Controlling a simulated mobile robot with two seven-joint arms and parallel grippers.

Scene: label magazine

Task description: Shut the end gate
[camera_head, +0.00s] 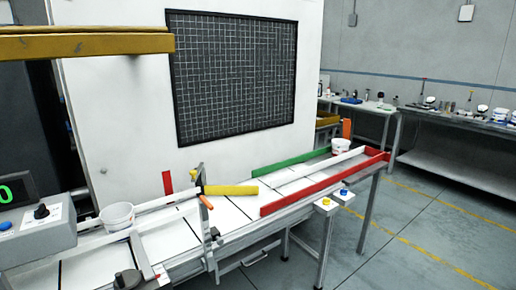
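A long white conveyor table (165,243) runs from the lower left to the right. A short red piece (376,154) stands at its far right end; I cannot tell for sure whether this is the end gate or whether it is shut. A yellow bar (231,190) extends over the lane from an upright post (201,179) with an orange part near the middle. A long red rail (300,195) and a green rail (290,163) border the far half. Neither of my grippers shows.
White tubs stand at the near left (117,215) and near the far end (341,145). A grey control box (35,230) is at left. A yellow beam (85,43) crosses the upper left. Blue and yellow buttons sit beside the conveyor. The floor at right (440,235) is clear.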

